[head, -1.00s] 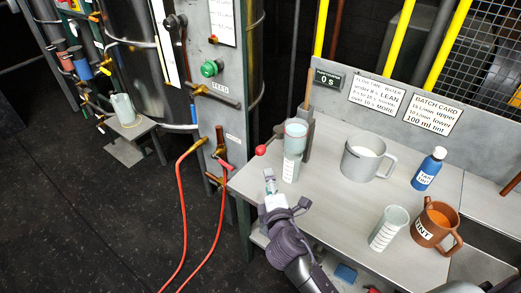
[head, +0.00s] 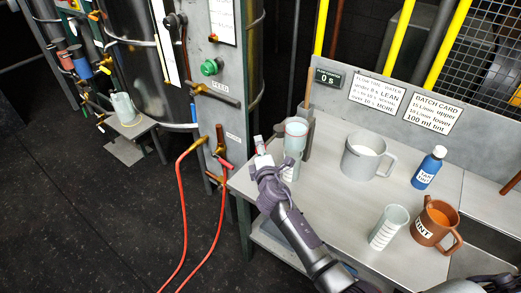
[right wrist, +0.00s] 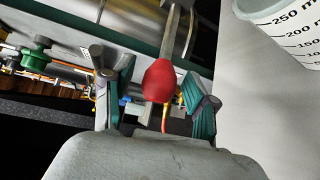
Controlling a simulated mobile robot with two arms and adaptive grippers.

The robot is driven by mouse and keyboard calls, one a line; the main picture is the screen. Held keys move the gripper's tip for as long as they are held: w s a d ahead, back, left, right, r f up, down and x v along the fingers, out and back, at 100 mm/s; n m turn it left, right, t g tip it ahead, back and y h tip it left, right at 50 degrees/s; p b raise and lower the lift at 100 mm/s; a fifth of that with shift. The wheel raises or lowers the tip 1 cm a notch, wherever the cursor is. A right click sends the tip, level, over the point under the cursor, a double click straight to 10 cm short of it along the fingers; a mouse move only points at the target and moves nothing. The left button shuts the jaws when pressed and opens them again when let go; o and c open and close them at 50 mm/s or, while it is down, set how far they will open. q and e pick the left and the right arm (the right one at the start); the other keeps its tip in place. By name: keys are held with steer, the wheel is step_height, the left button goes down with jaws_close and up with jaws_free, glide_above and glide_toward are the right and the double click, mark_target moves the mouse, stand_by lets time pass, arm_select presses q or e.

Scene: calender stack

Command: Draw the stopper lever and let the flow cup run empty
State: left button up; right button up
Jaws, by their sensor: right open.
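The flow cup (head: 296,130) is a pale greenish cup on a stand, with a graduated beaker (head: 291,172) below it. In the right wrist view, the stopper lever (right wrist: 163,82) ends in a red knob between the two fingers of my right gripper (right wrist: 158,90). The fingers are open, with visible gaps on both sides of the knob. In the head view my right gripper (head: 259,148) is just left of the flow cup and covers most of the lever. A graduated vessel (right wrist: 285,30) shows at top right of the wrist view. My left gripper is not in view.
The timer display (head: 327,79) reads 0 s. A grey jug (head: 362,162), a blue bottle (head: 428,168), a brown tint jug (head: 432,228) and another graduated beaker (head: 388,232) stand on the bench (head: 335,205). The machine panel (head: 222,120) and red hoses are to the left.

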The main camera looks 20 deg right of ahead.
steer(key=shift+c, duration=0.2)
jaws_close()
stand_by(0.3)
